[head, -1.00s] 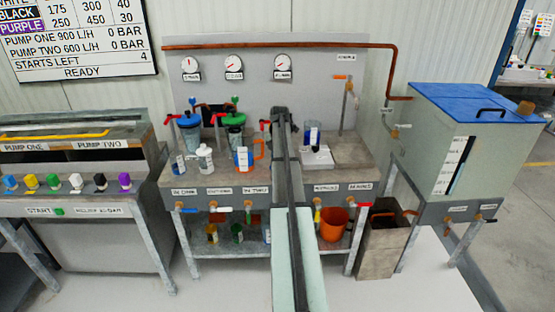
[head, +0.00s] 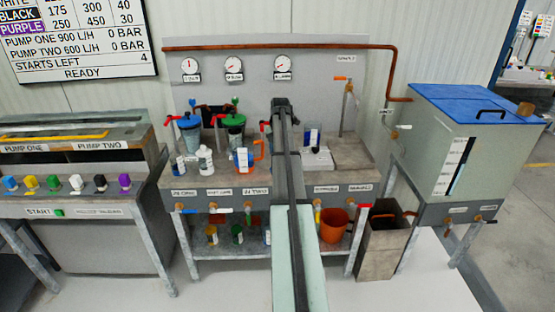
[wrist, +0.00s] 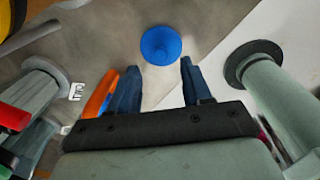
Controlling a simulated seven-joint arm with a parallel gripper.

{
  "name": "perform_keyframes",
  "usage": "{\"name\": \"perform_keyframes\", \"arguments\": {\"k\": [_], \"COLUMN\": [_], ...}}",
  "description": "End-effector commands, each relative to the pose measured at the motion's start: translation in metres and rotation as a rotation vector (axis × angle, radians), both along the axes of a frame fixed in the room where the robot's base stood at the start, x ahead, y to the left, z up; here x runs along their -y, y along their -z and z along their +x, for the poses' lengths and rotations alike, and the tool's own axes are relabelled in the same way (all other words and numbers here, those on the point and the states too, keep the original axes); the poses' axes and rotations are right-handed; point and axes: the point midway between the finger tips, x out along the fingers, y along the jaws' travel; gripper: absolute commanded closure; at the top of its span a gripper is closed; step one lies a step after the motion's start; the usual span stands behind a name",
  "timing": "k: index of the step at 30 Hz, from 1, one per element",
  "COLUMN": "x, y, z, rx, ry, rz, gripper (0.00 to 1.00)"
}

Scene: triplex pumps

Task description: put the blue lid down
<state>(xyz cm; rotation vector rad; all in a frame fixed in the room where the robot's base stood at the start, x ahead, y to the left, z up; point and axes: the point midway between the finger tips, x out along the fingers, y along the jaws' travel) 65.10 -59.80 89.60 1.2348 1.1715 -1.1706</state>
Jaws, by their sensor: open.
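A round blue lid (wrist: 160,46) lies on the grey bench top in the wrist view, beyond my fingertips and roughly centred between them. My gripper (wrist: 158,70) is open, with both dark blue fingers apart and nothing between them. It looks clear of the lid. In the head view my arm runs up the middle of the bench and hides the fingers and that lid. Another blue lid (head: 188,121) shows on the left vessel at the back of the bench, beside a green-lidded vessel (head: 234,122).
An orange-handled jug (head: 243,160) stands left of my arm, with white bottles (head: 205,161) beside it. A white scale-like plate (head: 317,159) with a small jar (head: 311,138) is to the right. A blue-topped tank (head: 470,140) stands far right. The bench's right end is clear.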

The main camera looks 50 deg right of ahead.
Motion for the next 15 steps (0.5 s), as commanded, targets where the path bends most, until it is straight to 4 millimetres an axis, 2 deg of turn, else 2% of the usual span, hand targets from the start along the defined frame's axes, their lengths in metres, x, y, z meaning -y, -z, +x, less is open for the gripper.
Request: {"name": "perform_keyframes", "arguments": {"k": [1, 6, 12, 15], "x": [0.001, 0.001, 0.001, 0.000], "y": [-0.012, -0.043, -0.069, -0.076], "z": [0.000, -0.002, -0.003, -0.004], "rx": [0.002, 0.002, 0.001, 0.000], "ry": [0.000, 0.000, 0.000, 0.000], "rz": [-0.002, -0.002, -0.001, 0.000], "gripper": [0.51, 0.51, 0.51, 0.51]}}
